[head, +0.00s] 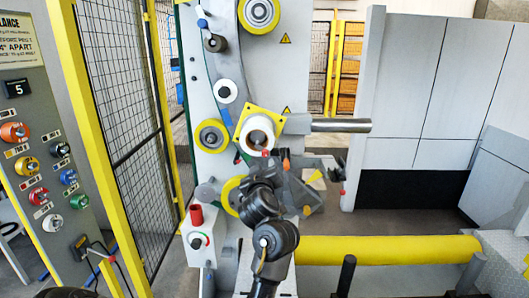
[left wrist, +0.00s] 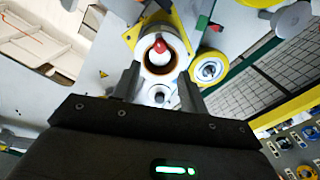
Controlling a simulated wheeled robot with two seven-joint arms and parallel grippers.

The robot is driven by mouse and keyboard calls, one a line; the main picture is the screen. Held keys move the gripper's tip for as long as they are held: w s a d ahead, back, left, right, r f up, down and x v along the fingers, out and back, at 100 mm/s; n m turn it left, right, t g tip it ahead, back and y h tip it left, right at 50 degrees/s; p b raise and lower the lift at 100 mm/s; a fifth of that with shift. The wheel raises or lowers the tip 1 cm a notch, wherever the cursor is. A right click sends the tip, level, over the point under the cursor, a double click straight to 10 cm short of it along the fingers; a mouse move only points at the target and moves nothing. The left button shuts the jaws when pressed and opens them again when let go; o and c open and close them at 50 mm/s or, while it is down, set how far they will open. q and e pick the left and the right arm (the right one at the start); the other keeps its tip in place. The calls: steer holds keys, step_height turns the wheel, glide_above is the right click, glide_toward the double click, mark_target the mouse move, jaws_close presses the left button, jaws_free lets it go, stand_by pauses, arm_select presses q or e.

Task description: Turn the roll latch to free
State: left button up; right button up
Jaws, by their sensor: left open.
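The roll latch (head: 265,153) shows as a small red tip at the lower edge of the white roll hub (head: 257,131), which sits on a yellow square plate. I cannot see contact.
A metal bar (head: 340,125) juts right from the machine. Yellow rollers (head: 212,136) surround the hub. A control panel (head: 45,150) with coloured knobs stands left, beside a mesh fence. A yellow horizontal tube (head: 390,250) lies low at right.

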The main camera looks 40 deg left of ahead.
mark_target(265, 152)
arm_select(q)
steer(key=p+x, duration=0.2)
steer(key=x, duration=0.9)
steer(key=shift+f, duration=0.1)
steer(key=c, duration=0.8)
steer(key=shift+d+r+n+b, duration=0.1)
steer(key=shift+r+n+b, duration=0.25)
steer(key=shift+n, duration=0.35)
steer(key=shift+c, duration=0.5)
